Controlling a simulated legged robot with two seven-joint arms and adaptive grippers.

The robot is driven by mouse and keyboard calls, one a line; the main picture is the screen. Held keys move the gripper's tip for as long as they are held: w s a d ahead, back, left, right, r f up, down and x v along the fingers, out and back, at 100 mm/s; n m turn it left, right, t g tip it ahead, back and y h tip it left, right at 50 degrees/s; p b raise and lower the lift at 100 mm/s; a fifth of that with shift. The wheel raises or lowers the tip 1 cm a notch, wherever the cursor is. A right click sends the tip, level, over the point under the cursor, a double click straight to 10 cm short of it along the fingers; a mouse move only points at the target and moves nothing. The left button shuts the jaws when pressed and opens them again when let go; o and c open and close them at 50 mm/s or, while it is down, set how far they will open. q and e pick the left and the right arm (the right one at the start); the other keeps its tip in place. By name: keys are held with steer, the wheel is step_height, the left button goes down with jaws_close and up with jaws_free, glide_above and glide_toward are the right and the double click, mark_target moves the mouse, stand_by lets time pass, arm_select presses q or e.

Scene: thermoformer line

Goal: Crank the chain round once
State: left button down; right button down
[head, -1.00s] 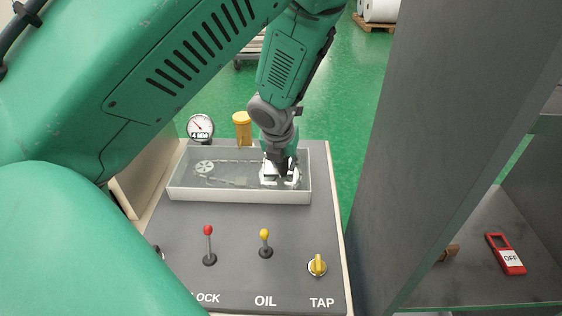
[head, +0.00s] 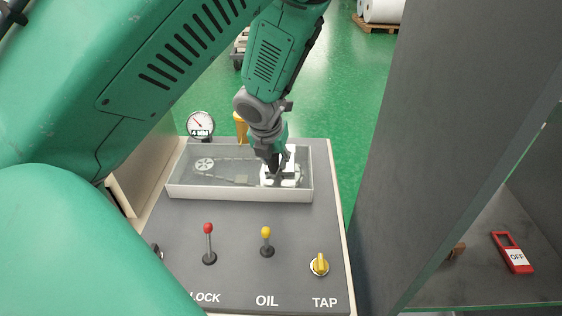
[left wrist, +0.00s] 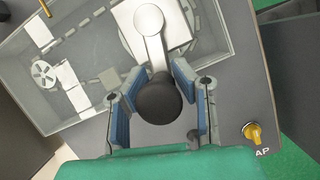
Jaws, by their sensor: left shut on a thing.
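My left gripper (head: 273,171) is at the right end of a clear-walled, light grey tray (head: 240,194) on the panel. In the left wrist view its blue-padded fingers (left wrist: 155,100) are shut on the dark round knob (left wrist: 158,103) of a crank. The pale crank arm (left wrist: 152,45) runs from the knob to a round hub over a white plate. The chain (head: 230,161) lies in the tray, running left to a small spoked wheel (head: 204,164), which also shows in the left wrist view (left wrist: 45,73). The gripper hides the crank in the head view. My right gripper is not in view.
In front of the tray stand a red-topped lever (head: 209,243), a yellow-topped OIL lever (head: 266,241) and a yellow TAP knob (head: 319,264). A gauge (head: 200,124) and a partly hidden yellow cap (head: 240,128) are behind. A tall grey panel (head: 440,120) stands at right.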

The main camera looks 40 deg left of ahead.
arm_select(q)
steer(key=shift+w+a+r, duration=0.15)
steer(key=shift+w+r, duration=0.05)
steer(key=shift+w, duration=0.05)
steer(key=shift+s+a, duration=0.1)
steer(key=shift+a, duration=0.05)
steer(key=c, duration=1.1)
jaws_free()
steer(key=shift+c, duration=0.2)
steer(key=shift+f, duration=0.15)
step_height(320, 180, up, 6)
steer(key=p, duration=0.6)
steer(key=shift+s, duration=0.1)
